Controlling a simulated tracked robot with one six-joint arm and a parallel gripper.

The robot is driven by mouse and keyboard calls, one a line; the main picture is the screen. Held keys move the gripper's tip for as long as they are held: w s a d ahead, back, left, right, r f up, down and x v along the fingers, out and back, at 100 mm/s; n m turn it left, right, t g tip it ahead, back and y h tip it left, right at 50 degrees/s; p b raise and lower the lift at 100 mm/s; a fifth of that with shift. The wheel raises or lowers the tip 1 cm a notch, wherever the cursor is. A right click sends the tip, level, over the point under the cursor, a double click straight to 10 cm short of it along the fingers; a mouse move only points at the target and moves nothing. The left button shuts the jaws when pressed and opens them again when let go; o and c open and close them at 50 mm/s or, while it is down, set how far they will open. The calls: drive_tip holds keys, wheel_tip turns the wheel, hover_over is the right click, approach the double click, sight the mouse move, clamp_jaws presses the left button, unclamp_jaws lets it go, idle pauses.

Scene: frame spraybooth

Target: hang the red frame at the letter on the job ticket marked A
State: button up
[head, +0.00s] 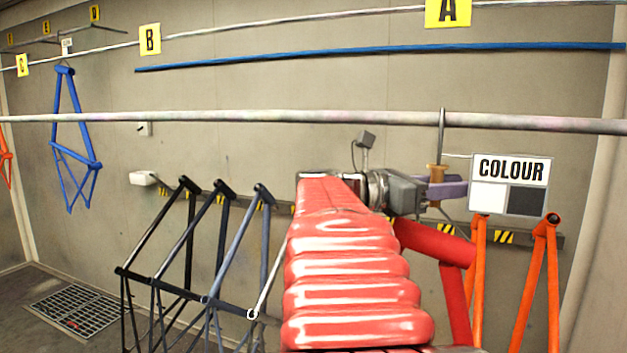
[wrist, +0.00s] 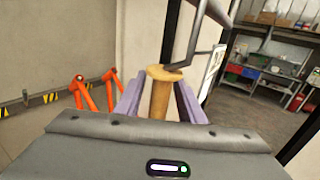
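The red frame (head: 432,240) shows partly to the right of my red arm, below my gripper; my arm hides the rest. My gripper (head: 440,188) has purple fingers, seen on both sides of a wooden handle (wrist: 160,98) in the wrist view, and looks shut on it. A metal hook (head: 443,135) rises from the handle and its top crosses the near rail (head: 250,117). I cannot tell if it rests on the rail. The yellow letter A sign (head: 448,12) is at the top, right of the B sign (head: 150,39). I cannot make out a job ticket marked A.
A blue frame (head: 68,100) hangs at the left near the C sign (head: 22,65). Black and grey frames (head: 185,240) stand left of my arm. Orange frames (head: 535,285) stand at the right under a COLOUR board (head: 510,170). A workbench (wrist: 265,75) is far right.

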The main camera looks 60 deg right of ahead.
drive_tip(key=shift+o, duration=0.3)
drive_tip(key=shift+f, duration=0.2)
drive_tip(key=v, duration=1.4)
drive_tip(key=shift+r, duration=0.15)
drive_tip(key=shift+d, duration=0.1)
